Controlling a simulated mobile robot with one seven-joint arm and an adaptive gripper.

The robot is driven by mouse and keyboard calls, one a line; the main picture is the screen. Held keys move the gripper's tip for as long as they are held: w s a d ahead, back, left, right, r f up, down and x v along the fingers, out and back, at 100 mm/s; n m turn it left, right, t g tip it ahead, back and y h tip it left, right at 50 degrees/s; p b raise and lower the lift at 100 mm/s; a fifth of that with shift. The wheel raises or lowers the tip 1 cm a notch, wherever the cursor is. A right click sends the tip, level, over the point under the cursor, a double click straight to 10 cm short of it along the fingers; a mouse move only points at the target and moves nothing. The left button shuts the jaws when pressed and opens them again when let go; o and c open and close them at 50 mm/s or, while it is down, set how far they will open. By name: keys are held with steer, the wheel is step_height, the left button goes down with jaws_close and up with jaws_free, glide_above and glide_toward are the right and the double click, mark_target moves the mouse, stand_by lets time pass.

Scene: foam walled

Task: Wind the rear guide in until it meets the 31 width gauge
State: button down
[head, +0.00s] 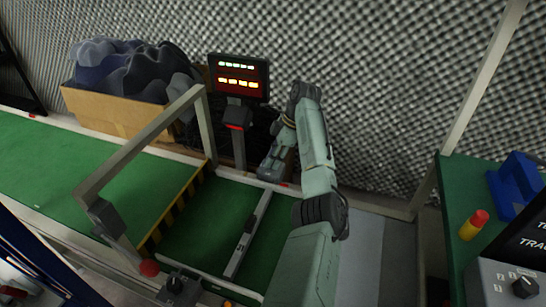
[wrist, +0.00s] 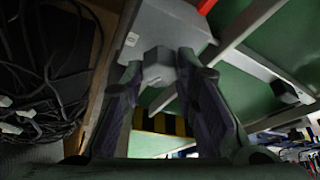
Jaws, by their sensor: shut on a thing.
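My gripper (wrist: 158,72) has its two fingers on either side of a grey faceted knob (wrist: 158,60) in the wrist view and is shut on it. The knob sits at the lower end of a grey box (wrist: 170,25). In the head view my gripper (head: 272,167) is at the far edge of the green conveyor, and my arm hides part of that edge. A grey guide bar (head: 248,232) lies across the belt; I cannot tell for sure that it is the rear guide. I cannot make out a 31 width gauge.
A grey frame (head: 140,143) arches over the green belt (head: 80,165), beside a yellow-black striped strip (head: 174,208). A lit display (head: 239,78) stands behind on a post. A box of dark cloth (head: 110,110) is at left. A green table (head: 455,200) is at right.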

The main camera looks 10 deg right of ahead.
steer(key=shift+n+g+b, duration=0.8)
steer(key=shift+n+b, duration=0.2)
steer(key=shift+n, duration=1.2)
steer(key=c, duration=1.3)
jaws_free()
